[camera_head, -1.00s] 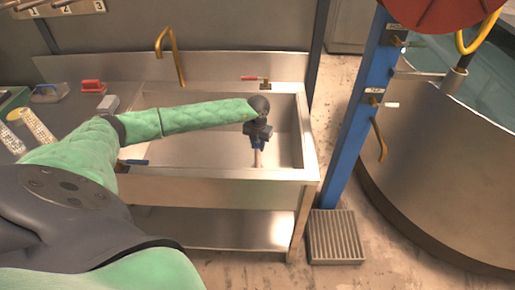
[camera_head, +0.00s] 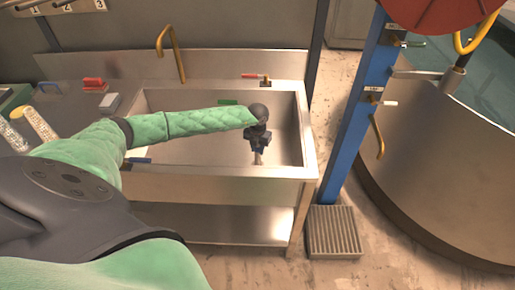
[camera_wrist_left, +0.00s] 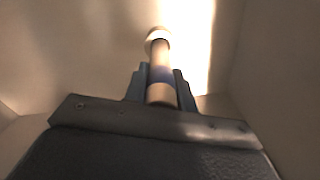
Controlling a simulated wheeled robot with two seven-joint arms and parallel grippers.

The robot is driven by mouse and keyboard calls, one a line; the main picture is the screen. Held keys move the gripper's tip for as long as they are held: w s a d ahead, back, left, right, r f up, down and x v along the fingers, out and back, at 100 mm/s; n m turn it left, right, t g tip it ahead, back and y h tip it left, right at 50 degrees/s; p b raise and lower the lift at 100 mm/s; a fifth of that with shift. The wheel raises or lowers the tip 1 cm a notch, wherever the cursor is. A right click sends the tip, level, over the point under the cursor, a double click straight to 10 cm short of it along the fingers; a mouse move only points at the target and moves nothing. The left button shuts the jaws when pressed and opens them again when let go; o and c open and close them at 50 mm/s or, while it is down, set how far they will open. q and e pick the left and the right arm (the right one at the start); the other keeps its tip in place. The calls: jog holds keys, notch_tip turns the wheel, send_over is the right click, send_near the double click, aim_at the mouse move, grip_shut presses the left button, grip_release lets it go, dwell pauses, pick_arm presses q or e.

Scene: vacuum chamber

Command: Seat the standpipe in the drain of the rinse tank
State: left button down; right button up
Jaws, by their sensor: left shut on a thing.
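The rinse tank (camera_head: 292,130) is a steel sink with one wide basin. My left gripper (camera_head: 259,147) is over the right part of the basin, pointing down. It is shut on the standpipe (camera_head: 258,159), a pale tan tube whose lower part shows below the fingers. In the left wrist view the standpipe (camera_wrist_left: 160,62) runs away from between the fingers (camera_wrist_left: 160,90) toward the basin floor. A pale round shape (camera_wrist_left: 157,34) shows at its far end; I cannot tell whether it is the drain or the pipe's end, or whether they touch. My right gripper is out of view.
A brass spout (camera_head: 172,52) rises behind the basin. A blue post (camera_head: 352,125) and a large round tank (camera_head: 430,170) stand to the right.

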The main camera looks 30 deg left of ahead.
pick_arm(q)
jog(key=shift+f, duration=0.1)
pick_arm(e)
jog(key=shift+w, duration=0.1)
pick_arm(q)
jog(key=c, duration=1.1)
grip_release()
jog(key=shift+c, duration=0.2)
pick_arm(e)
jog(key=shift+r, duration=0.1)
pick_arm(q)
jog(key=shift+r, duration=0.2)
notch_tip(320, 180, up, 10)
jog(key=b, duration=0.4)
jog(key=shift+r, duration=0.95)
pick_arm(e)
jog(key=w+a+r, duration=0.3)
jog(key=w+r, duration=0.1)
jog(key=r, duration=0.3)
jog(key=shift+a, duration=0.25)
